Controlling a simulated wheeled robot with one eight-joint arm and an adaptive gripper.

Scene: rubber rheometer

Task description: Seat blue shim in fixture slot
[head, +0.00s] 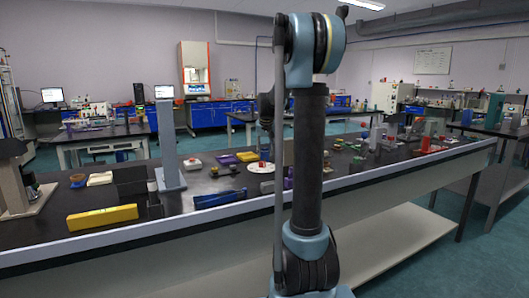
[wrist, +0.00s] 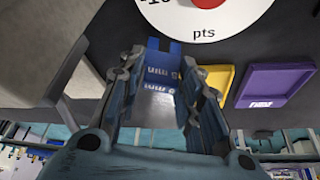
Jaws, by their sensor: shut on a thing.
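My gripper (wrist: 163,72) shows in the wrist view with its two fingers on either side of a blue piece, the blue shim (wrist: 164,60). The shim has pale lettering that looks like "5 min", and a pale grey face shows below it between the fingers. The gripper is shut on it. My gripper cannot be made out in the head view, where my arm stands in front of the bench. I cannot identify the fixture slot in either view.
A white disc (wrist: 217,22) marked "pts" lies near the fingertips. Yellow (wrist: 216,79) and purple (wrist: 275,84) trays lie to the right. In the head view, a grey post (head: 168,148), yellow box (head: 102,218) and dark blue object (head: 220,198) stand on the black bench.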

